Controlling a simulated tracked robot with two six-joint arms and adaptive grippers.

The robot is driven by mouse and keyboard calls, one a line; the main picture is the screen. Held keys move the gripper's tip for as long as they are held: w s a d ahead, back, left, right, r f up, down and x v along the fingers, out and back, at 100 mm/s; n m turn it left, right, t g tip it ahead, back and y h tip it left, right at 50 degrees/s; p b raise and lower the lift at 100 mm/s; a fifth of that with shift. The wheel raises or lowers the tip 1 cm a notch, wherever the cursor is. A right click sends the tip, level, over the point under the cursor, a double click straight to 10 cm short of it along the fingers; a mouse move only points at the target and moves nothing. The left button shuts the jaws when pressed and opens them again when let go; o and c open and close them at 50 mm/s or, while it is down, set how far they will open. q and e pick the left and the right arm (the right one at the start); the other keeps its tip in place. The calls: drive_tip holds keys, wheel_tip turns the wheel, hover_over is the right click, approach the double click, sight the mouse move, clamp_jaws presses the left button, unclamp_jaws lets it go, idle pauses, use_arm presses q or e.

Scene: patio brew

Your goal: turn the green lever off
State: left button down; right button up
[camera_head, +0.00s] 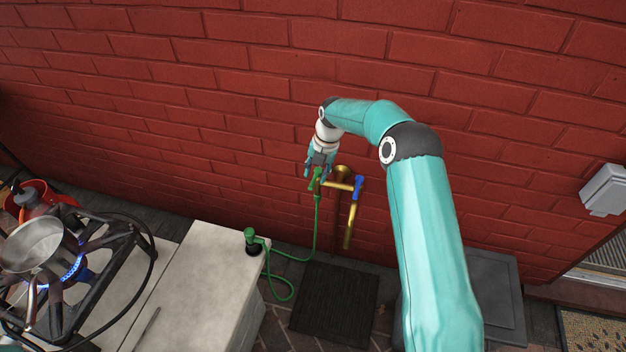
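The green lever (317,177) sits on the left branch of a brass tap (341,184) fixed to the red brick wall. A green hose (317,225) hangs from that branch. A blue lever (359,186) is on the right branch, above a brass spout. My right gripper (317,177) is at the green lever, with its fingers around or just above it. The fingers are small and partly overlap the lever, so I cannot tell whether they are closed on it. My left gripper is not in view.
A gas burner with a blue flame (76,268) carries a metal pot (33,244) at the left. The hose runs to a green nozzle (250,237) on a pale counter (205,285). A dark mat (335,303) lies on the floor below the tap.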

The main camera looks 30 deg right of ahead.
wheel_tip(320, 180, up, 8)
drive_tip(key=s, duration=0.1)
drive_tip(key=shift+d, duration=0.45)
drive_tip(key=shift+s+f, duration=0.1)
